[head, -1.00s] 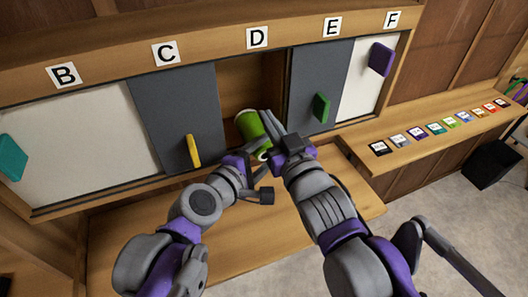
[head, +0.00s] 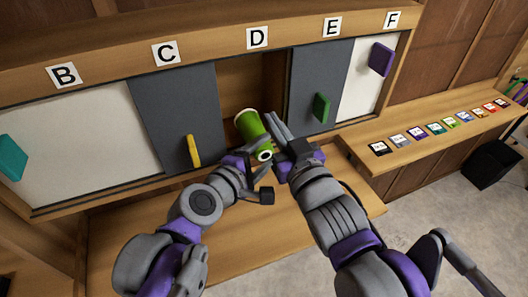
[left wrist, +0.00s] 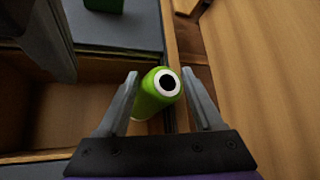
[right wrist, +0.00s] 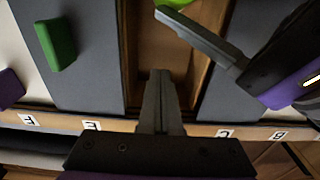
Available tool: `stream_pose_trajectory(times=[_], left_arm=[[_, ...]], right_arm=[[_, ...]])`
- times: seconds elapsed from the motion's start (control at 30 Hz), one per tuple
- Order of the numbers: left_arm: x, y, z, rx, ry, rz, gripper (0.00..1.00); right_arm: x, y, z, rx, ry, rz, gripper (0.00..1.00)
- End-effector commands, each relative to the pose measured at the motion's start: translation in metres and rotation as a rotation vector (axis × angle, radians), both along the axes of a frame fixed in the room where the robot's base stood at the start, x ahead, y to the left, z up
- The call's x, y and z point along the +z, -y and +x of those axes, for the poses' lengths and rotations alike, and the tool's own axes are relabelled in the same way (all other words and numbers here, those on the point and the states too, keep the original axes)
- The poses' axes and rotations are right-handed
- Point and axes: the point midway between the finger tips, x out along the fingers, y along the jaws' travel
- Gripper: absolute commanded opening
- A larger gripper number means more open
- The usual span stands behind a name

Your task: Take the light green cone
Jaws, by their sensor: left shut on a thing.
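The light green cone (head: 251,127) is in front of the open cubby under label D, tilted, with its white-rimmed wide end up left and its narrow end toward me. My left gripper (head: 262,150) is shut on it near the narrow end. In the left wrist view the cone (left wrist: 158,100) sits between the two fingers (left wrist: 158,84), its white end ring with a dark hole facing the camera. My right gripper (head: 274,121) is just right of the cone, its fingers together and empty; they also show closed in the right wrist view (right wrist: 160,85).
Grey sliding panels flank the opening, with a yellow handle (head: 193,151) on the left and a green handle (head: 321,108) on the right. A wooden ledge (head: 300,210) runs below. A row of small coloured cards (head: 437,129) lies on the right shelf.

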Motion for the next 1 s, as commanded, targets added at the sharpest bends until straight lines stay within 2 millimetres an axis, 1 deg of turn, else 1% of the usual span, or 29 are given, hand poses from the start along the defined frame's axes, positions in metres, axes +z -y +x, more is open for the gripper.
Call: stream_pose_trajectory(times=[0.03,0.2,0.4,0.57,0.87,0.97,1.0], left_arm=[[0.000,0.000,0.000,0.000,-0.001,-0.001,0.04],[0.000,0.000,0.000,0.000,-0.001,-0.001,0.04],[0.000,0.000,0.000,0.000,-0.001,0.000,0.04],[0.000,0.000,0.000,0.000,-0.001,0.000,0.04],[0.000,0.000,0.000,0.000,-0.001,0.000,0.04],[0.000,0.000,0.000,0.000,-0.001,0.000,0.04],[0.000,0.000,0.000,0.000,-0.001,0.000,0.04]], right_arm=[[-0.001,0.003,-0.008,-0.001,0.000,0.000,0.00],[-0.002,0.010,-0.030,-0.001,0.000,0.000,0.00],[-0.003,0.015,-0.045,-0.001,0.000,0.001,0.00],[-0.003,0.016,-0.049,-0.001,0.000,0.001,0.00],[-0.005,0.017,-0.048,-0.004,-0.006,-0.001,0.00],[-0.019,0.024,-0.045,-0.031,-0.047,-0.014,0.00],[-0.029,0.029,-0.043,-0.051,-0.080,-0.023,0.00]])
